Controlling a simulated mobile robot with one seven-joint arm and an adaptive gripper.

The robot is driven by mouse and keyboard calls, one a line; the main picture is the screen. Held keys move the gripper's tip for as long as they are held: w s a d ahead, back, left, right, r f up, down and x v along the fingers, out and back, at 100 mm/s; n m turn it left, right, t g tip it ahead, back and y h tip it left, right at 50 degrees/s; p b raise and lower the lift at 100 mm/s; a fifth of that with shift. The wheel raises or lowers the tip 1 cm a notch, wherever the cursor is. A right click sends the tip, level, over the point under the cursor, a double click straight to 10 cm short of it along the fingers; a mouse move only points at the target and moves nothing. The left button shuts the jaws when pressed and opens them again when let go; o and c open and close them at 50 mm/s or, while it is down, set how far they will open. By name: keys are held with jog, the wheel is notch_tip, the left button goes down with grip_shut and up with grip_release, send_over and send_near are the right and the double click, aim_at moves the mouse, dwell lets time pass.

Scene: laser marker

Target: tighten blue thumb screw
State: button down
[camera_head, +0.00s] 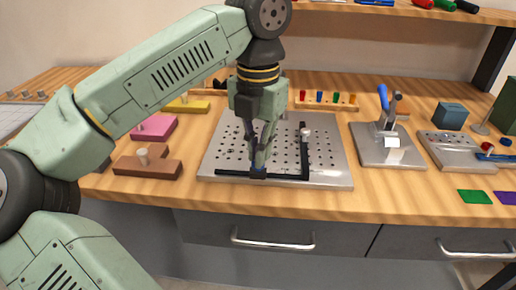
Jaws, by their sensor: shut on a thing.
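My gripper (259,168) points straight down at the front edge of the perforated metal plate (330,172). Its fingers are shut on the blue thumb screw (258,174), of which only a small dark blue part shows below the fingertips. The screw sits on the front bar of a black L-shaped fence (290,177) that lies on the plate. The other bar of the fence runs back along the right, with a light knob (305,132) near its far end. Whether the screw is seated fully cannot be seen.
A toggle clamp with a blue handle (383,97) stands on a metal base to the right. A wooden rack (326,102) with coloured pegs is behind the plate. Pink (155,128) and brown (147,163) blocks lie left. Green (474,196) and purple cards lie front right.

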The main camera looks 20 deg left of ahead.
jog(key=shift+m, duration=0.6)
jog(key=c, duration=1.8)
grip_release()
jog(key=shift+o, duration=0.2)
